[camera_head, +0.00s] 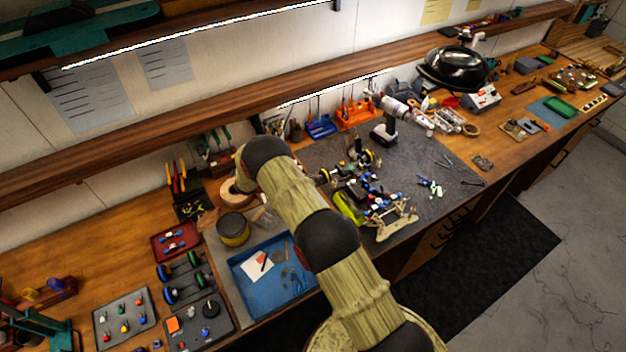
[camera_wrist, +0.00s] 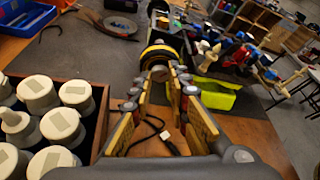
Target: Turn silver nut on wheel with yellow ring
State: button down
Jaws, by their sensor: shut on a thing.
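The wheel with the yellow ring (camera_wrist: 160,52) is straight ahead of my fingers in the wrist view, dark with a yellow band. The silver nut (camera_wrist: 158,73) is at its near-side centre, between my fingertips and partly covered by them. My gripper (camera_wrist: 163,76) has its two fingers converging to a narrow gap and shut on this nut. In the head view, my arm hides the gripper. A yellow-ringed wheel (camera_head: 323,177) shows just right of the arm, and another yellow-ringed wheel (camera_head: 369,156) sits farther back.
The car's chassis (camera_head: 380,205) and a yellow-green shell (camera_wrist: 212,95) are right of the wheel. A wooden box of white-capped containers (camera_wrist: 60,115) is close on the left in the wrist view. A black cable (camera_wrist: 165,140) lies below my fingers. A blue tray (camera_head: 262,290) is on the bench.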

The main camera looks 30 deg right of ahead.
jog(key=shift+m+b, duration=0.3)
jog(key=shift+b, duration=0.15)
jog(key=m+t+b, duration=0.1)
jog(key=m+b, duration=0.1)
jog(key=b, duration=0.2)
jog(key=m+t+b, duration=0.2)
jog(key=b, duration=0.3)
jog(key=s+m+t+b, duration=0.1)
jog(key=m+t+b, duration=0.1)
jog(key=b, duration=0.2)
jog(key=shift+f+m, duration=0.15)
jog(key=shift+m, duration=0.25)
jog(key=c, duration=1.7)
grip_release()
